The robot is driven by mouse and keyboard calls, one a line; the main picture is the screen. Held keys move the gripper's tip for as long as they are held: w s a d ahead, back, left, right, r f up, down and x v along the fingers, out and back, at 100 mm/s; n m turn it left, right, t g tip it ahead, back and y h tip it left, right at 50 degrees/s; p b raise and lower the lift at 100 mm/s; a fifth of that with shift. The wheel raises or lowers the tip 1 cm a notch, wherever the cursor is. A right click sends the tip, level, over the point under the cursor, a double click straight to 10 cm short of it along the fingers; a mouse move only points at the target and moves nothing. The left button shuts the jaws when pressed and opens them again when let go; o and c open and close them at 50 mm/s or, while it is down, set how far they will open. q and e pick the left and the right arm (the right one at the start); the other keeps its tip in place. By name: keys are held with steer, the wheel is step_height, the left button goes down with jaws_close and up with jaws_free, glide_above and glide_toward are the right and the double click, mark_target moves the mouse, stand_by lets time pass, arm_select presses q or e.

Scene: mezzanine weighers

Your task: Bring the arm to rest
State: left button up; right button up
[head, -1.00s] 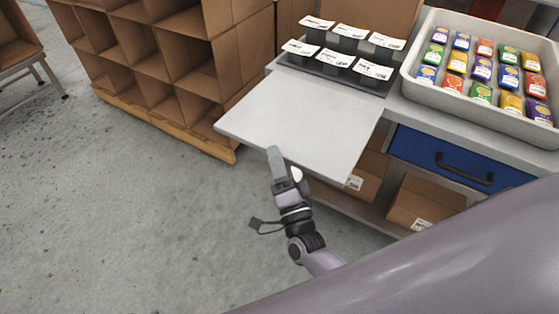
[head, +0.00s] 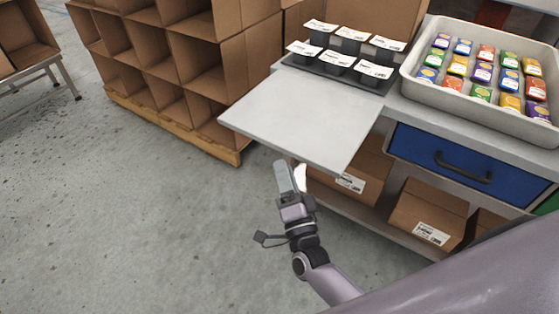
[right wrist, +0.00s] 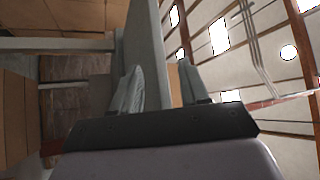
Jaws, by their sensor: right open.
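My right gripper (head: 290,177) is in front of the worktop's near edge, with its fingers pointing up toward it in the head view. It is open, with nothing held between its fingers. In the right wrist view the two fingers (right wrist: 160,88) stand apart, and the grey worktop (right wrist: 148,40) shows edge-on behind the gap between them. In the head view the fingertips appear just below the edge of that worktop (head: 285,115); I cannot tell the exact distance. My left gripper is not in view.
On the bench are a dark tray (head: 318,65) of labelled black tubs and a pale bin (head: 410,75) of coloured boxes. A blue drawer (head: 435,160) and cartons (head: 425,212) are below. Cardboard compartments (head: 190,55) stand left on a pallet. The floor (head: 130,220) is clear.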

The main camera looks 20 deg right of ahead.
steer(key=s+d+f+n+g+y+p, duration=0.1)
steer(key=s+d+f+n+g, duration=0.1)
steer(key=s+f+n+g, duration=0.3)
steer(key=s+d+f+n+g+y+p, duration=0.2)
steer(key=s+f+n+g, duration=0.3)
steer(key=s+n, duration=0.6)
steer(key=s+g, duration=0.1)
steer(key=s, duration=0.2)
steer(key=shift+s+f+g, duration=0.25)
steer(key=shift+g, duration=0.15)
steer(key=shift+d, duration=0.1)
